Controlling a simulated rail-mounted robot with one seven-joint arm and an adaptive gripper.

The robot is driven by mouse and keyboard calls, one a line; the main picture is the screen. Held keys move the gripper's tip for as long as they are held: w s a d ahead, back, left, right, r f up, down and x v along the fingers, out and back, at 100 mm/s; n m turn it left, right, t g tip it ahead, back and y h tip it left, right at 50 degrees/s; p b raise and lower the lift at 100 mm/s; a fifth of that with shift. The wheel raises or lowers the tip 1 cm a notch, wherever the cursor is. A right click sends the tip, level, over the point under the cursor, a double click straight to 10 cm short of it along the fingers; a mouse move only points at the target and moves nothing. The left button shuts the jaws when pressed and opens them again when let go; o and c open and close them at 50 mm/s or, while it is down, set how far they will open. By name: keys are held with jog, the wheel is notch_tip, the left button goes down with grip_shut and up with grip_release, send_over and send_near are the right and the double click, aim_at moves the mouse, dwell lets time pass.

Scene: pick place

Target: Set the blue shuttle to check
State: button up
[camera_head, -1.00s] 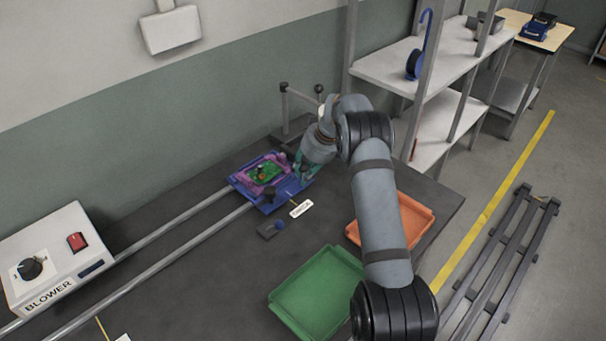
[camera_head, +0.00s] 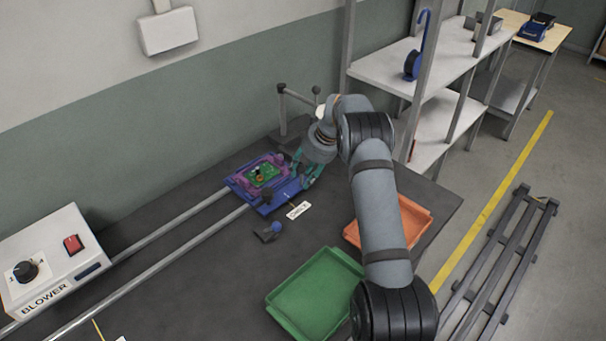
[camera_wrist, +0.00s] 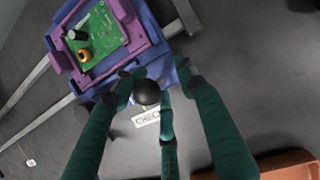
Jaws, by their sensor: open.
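The blue shuttle (camera_head: 288,190) sits on two rails beside the white CHECK label (camera_head: 298,210). It carries a purple holder (camera_head: 240,181) with a green circuit board (camera_head: 263,174), and a black ball knob (camera_head: 268,193) stands at its near edge. My gripper (camera_head: 305,168) is over the shuttle's right end, with its green fingers spread and empty. In the wrist view the black knob (camera_wrist: 147,92) lies in the space between the fingertips. I cannot tell how far above it they are. Fingers partly cover the shuttle (camera_wrist: 157,62) and the label (camera_wrist: 146,119).
A green tray (camera_head: 315,295) and an orange tray (camera_head: 415,222) lie nearer. A post with a handle (camera_head: 283,110) stands behind. The blower box (camera_head: 55,265) is at left.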

jog(key=shift+r, duration=0.15)
jog(key=v, duration=1.1)
jog(key=shift+d+r, duration=0.25)
jog(key=shift+r, duration=0.05)
jog(key=shift+s+f, duration=0.1)
jog(key=x, duration=1.1)
jog(key=shift+a+f, duration=0.25)
jog(key=shift+a, duration=0.2)
jog(key=shift+a+f, duration=0.15)
jog(key=shift+f, duration=0.1)
jog(key=shift+s+a+r, duration=0.2)
jog(key=shift+s+a, duration=0.15)
jog(key=shift+w+d+f, duration=0.1)
jog(key=shift+w+d, duration=0.05)
